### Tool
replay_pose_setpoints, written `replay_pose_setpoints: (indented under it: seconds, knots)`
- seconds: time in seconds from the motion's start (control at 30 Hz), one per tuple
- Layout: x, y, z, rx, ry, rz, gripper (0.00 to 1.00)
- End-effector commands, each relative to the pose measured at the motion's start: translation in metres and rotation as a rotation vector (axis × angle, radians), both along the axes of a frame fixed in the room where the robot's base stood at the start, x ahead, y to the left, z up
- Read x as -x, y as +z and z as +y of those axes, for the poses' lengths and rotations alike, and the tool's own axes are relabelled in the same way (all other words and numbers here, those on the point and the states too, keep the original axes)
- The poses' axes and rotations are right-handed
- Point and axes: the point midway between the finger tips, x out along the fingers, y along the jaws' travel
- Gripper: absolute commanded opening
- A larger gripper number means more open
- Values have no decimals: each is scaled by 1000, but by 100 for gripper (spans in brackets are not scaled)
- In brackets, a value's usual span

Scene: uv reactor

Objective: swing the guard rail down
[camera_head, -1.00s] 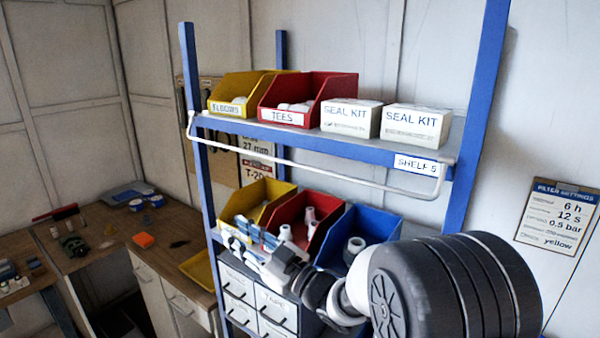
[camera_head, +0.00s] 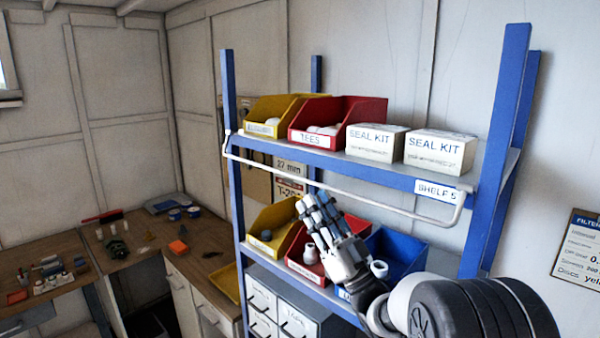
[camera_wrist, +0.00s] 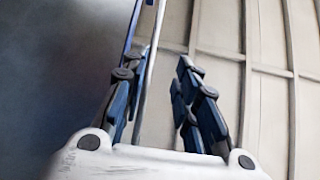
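The guard rail (camera_head: 385,207) is a thin white bar with bent ends, running across the front of the blue upper shelf (camera_head: 300,147) just below its edge. My gripper (camera_head: 313,199) is in front of the lower bins, its fingers pointing up, with the tips close to the rail's height. In the wrist view its two blue-and-grey fingers (camera_wrist: 158,80) are apart. A pale bar, which looks like the rail (camera_wrist: 152,60), shows in the gap near the left finger. I cannot tell whether they touch.
Yellow and red bins (camera_head: 345,113) and two seal kit boxes (camera_head: 440,150) stand on the upper shelf. Yellow, red and blue bins (camera_head: 405,250) sit behind my gripper on the lower shelf. A cluttered workbench (camera_head: 140,250) is at left. Blue posts (camera_head: 505,130) bound the rack.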

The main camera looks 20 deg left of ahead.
Motion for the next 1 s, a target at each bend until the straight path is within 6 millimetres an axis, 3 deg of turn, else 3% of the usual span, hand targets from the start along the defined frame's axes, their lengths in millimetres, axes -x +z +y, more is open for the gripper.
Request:
replay_pose_setpoints:
  seconds: [0.2, 0.4, 0.8, 1.0]
  knots:
    - [-13, 34, 29, 0, 1, -2, 28]
    - [-21, 49, 44, 0, 0, 0, 28]
    - [-23, 52, 48, 0, 0, 2, 27]
    - [-23, 52, 48, 1, -1, 1, 14]
